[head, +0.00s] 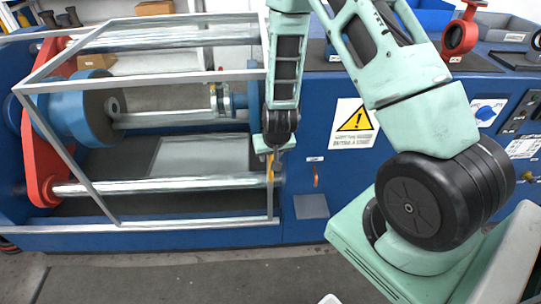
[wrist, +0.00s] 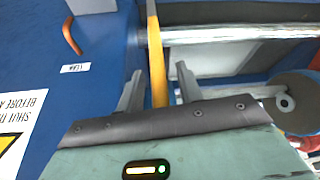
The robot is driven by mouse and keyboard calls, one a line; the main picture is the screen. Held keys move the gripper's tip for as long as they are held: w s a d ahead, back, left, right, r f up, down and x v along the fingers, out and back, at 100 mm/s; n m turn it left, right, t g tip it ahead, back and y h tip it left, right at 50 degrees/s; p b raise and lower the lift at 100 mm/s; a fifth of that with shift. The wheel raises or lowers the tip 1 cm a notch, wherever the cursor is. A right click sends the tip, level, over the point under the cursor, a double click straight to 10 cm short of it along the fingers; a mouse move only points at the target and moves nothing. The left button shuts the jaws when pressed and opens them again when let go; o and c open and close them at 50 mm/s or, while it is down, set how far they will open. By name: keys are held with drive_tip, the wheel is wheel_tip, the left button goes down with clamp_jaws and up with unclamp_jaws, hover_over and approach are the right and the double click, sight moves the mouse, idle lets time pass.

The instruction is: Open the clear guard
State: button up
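The clear guard (head: 190,78), a grey metal frame with see-through panels, stands over the bay at the left of the blue machine. A yellow handle (head: 270,170) runs upright at its front right edge; it also shows in the wrist view (wrist: 156,60). My gripper (head: 272,150) is at this handle in the head view, its fingers too small to make out there. In the wrist view my gripper (wrist: 159,70) has its two grey fingers apart, one on each side of the yellow handle, with gaps visible. The handle's lower part is hidden behind the gripper body.
An orange lever (head: 316,175) and a warning sign (head: 355,122) are on the machine front, right of the handle. Grey floor (head: 180,275) in front is clear.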

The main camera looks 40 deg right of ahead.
drive_tip(key=shift+w+f, duration=0.2)
drive_tip(key=shift+f, duration=0.25)
clamp_jaws()
